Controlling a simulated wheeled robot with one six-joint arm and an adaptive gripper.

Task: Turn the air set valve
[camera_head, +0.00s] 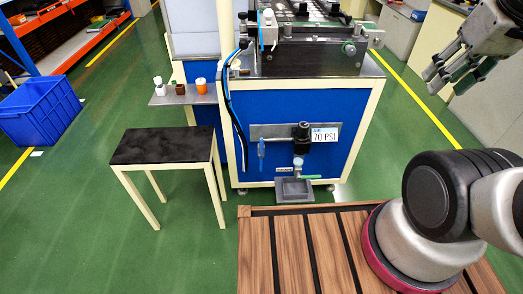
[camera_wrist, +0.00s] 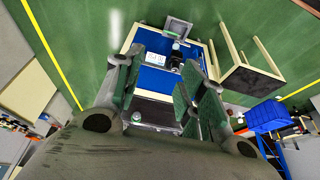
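The air set valve assembly (camera_head: 301,132) is mounted on the blue front panel of a machine.
A grey tray (camera_head: 294,190) lies on the floor below the valve. A black-topped stool (camera_head: 165,146) stands left of the machine. Small bottles sit on a side shelf (camera_head: 184,97). A blue crate (camera_head: 41,110) is at far left. A slatted wooden deck (camera_head: 300,250) lies in front.

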